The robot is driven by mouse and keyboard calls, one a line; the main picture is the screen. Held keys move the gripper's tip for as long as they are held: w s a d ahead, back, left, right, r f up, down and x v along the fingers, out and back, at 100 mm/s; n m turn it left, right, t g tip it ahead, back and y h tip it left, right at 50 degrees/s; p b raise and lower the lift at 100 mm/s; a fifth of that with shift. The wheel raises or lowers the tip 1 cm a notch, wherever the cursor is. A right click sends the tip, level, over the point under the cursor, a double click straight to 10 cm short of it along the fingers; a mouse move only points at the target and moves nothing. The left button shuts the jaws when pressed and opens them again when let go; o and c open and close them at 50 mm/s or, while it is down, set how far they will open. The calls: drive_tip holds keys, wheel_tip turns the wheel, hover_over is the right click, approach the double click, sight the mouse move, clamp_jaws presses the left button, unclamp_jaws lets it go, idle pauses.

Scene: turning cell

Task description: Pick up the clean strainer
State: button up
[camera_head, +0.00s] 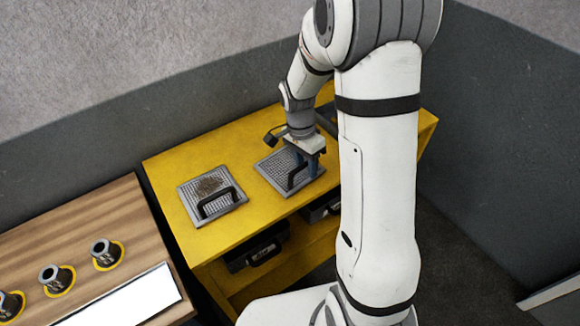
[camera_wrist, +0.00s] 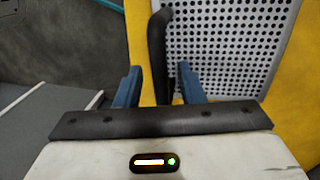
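The clean strainer (camera_head: 273,168) is a square grey perforated plate with a black handle, lying on the yellow workbench. In the wrist view its bare perforated surface (camera_wrist: 228,40) shows no debris, and its black handle (camera_wrist: 158,50) stands up on the plate. My gripper (camera_head: 306,168) is over the right part of this strainer, at the handle. In the wrist view its blue fingers (camera_wrist: 159,85) are apart, one on each side of the handle, with visible gaps. A second strainer (camera_head: 227,200) to the left carries a brown clump of debris. The handle's lower part is partly hidden.
The yellow workbench (camera_head: 172,170) has dark cases (camera_head: 258,250) on its lower shelf. A wooden table (camera_head: 90,215) at the left holds several metal cups on yellow rings and a white sheet (camera_head: 125,300). A grey wall stands behind the bench.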

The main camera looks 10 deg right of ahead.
clamp_jaws()
idle(0.3)
idle(0.4)
